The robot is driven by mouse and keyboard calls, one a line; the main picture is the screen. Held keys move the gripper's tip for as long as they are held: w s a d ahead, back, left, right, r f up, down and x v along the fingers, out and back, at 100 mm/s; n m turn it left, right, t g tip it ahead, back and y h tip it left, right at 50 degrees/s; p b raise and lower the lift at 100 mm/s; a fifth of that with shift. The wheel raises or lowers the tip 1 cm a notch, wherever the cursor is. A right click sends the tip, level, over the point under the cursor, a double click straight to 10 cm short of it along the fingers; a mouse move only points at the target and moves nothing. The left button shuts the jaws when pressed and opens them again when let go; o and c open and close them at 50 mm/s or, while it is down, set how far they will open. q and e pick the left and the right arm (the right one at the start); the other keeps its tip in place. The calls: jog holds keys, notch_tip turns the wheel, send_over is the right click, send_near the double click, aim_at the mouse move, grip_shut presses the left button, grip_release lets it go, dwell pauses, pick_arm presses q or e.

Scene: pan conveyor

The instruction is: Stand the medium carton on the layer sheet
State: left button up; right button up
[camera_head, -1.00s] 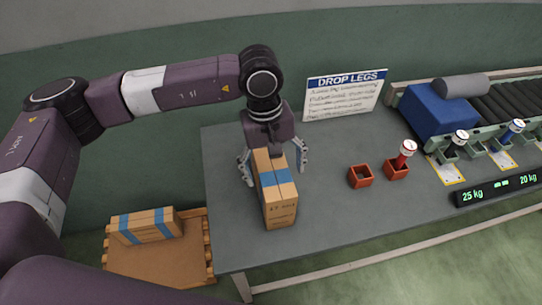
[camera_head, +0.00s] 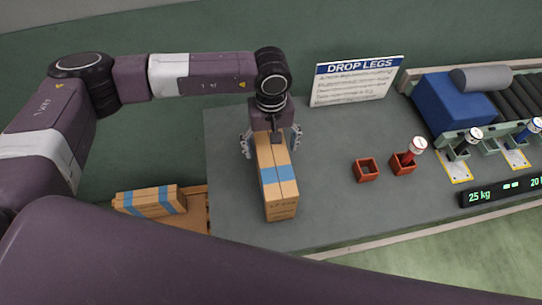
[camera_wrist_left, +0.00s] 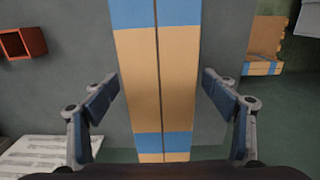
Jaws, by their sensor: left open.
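A tan carton with blue bands (camera_head: 280,190) lies on the grey table, its long side running front to back. My left gripper (camera_head: 271,142) is open above its far part, one finger on each side. In the left wrist view the carton (camera_wrist_left: 140,80) passes between the open fingers (camera_wrist_left: 159,95), with a gap on both sides. The brown layer sheet (camera_head: 187,223) lies on a low pallet at the lower left, mostly hidden by my arm. My right gripper is not in view.
Another blue-banded carton (camera_head: 150,201) rests on the pallet. Two small red bins (camera_head: 366,170) stand right of the carton, the right one holding a red-and-white object. A sign (camera_head: 356,82) stands at the back. A scale display (camera_head: 500,190) and conveyor (camera_head: 515,100) are at the right.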

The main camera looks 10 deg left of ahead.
pick_arm(q)
jog(key=shift+f, duration=0.5)
jog(key=c, duration=2)
jog(key=shift+r, duration=0.1)
grip_shut()
